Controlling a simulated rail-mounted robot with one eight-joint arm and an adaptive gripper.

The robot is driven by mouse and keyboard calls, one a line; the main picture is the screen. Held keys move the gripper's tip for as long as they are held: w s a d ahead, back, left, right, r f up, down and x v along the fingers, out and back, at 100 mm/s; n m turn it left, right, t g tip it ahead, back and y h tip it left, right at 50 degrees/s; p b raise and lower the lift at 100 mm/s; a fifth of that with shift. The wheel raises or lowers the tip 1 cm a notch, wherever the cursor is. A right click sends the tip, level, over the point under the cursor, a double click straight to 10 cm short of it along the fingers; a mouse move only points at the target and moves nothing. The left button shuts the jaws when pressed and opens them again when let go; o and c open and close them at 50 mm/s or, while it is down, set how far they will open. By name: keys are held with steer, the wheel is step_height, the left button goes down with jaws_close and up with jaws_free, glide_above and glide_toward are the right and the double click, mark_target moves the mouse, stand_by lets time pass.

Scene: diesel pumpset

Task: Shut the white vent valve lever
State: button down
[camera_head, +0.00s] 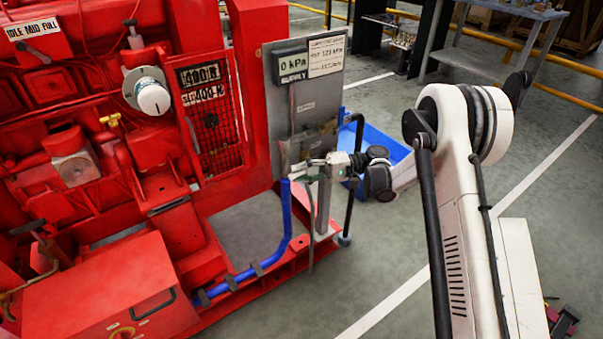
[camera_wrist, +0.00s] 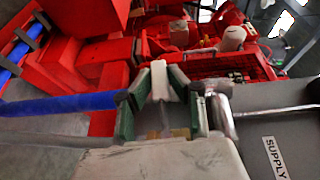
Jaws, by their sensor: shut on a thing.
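The white vent valve lever (camera_wrist: 160,82) shows in the wrist view between the two green-padded fingers of my gripper (camera_wrist: 160,97). My gripper is shut on it. In the head view my gripper (camera_head: 317,166) is at the lower part of the grey panel, at the top of the blue pipe (camera_head: 287,215). The lever and the valve body are too small and too covered by my gripper there to make out. The blue pipe also shows at the left of the wrist view (camera_wrist: 60,105), with a metal fitting (camera_wrist: 222,115) right of the fingers.
The grey panel (camera_head: 330,75) carries a supply display reading 0 kPa (camera_head: 290,66) and stands close behind my gripper. The red pumpset (camera_head: 110,150) fills the left. A blue bin (camera_head: 385,139) stands on the floor behind my wrist. Open floor lies at the front right.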

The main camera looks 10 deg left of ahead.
steer(key=c, duration=1.6)
jaws_free()
steer(key=shift+c, duration=0.2)
steer(key=shift+w+d, duration=0.1)
steer(key=v, duration=1.1)
steer(key=shift+d, duration=0.4)
